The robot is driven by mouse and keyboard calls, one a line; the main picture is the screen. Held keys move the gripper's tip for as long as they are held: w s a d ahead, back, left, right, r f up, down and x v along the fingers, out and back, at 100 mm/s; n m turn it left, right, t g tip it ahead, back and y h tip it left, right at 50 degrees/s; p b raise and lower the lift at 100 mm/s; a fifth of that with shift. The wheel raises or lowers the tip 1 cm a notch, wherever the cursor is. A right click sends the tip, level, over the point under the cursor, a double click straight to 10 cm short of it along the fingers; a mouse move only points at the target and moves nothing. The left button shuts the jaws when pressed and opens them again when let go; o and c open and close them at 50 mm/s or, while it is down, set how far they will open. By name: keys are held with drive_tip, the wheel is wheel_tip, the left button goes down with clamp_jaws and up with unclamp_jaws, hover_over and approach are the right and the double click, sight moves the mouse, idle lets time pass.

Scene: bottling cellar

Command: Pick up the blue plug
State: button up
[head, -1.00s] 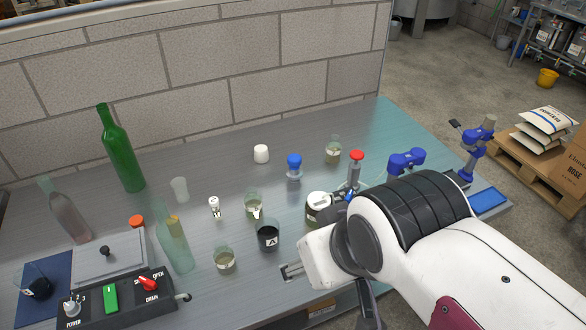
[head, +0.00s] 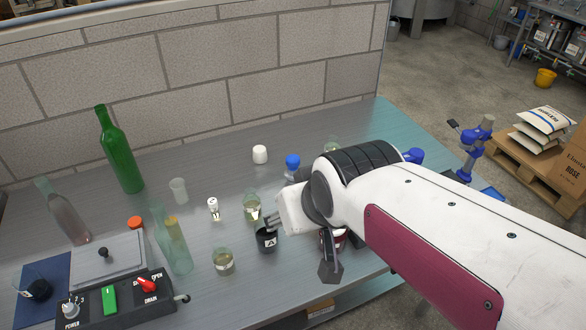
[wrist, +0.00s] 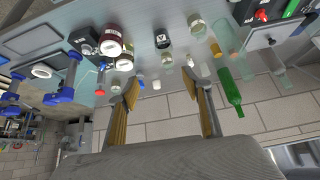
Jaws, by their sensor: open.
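The blue plug (head: 293,161) stands on the steel table toward the back.
A white cap (head: 260,154) stands left of the plug. A dark cup marked A (head: 266,242), glass beakers (head: 223,262) and a small white-topped fitting (head: 213,208) stand nearby. A green bottle (head: 120,152) stands at the back left. The back right of the table is fairly clear.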

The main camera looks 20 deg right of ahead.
drive_tip(key=w+d+f+t, duration=0.2)
drive_tip(key=w+f, duration=0.1)
drive_tip(key=w, duration=0.8)
drive_tip(key=m+t+h, duration=0.3)
drive_tip(key=t, duration=0.1)
approach(294, 162)
drive_tip(key=w+f, duration=0.2)
drive_tip(key=w, duration=0.2)
drive_tip(key=shift+s+d+f+h, duration=0.1)
drive_tip(key=shift+d+f+h, duration=0.2)
drive_tip(key=shift+d+f, duration=0.25)
drive_tip(key=shift+x, duration=1.35)
drive_tip(key=shift+w+d, duration=0.15)
drive_tip(key=shift+w, duration=0.7)
drive_tip(key=shift+w+d, duration=0.15)
drive_tip(key=shift+w, duration=0.65)
drive_tip(key=shift+x, duration=1.05)
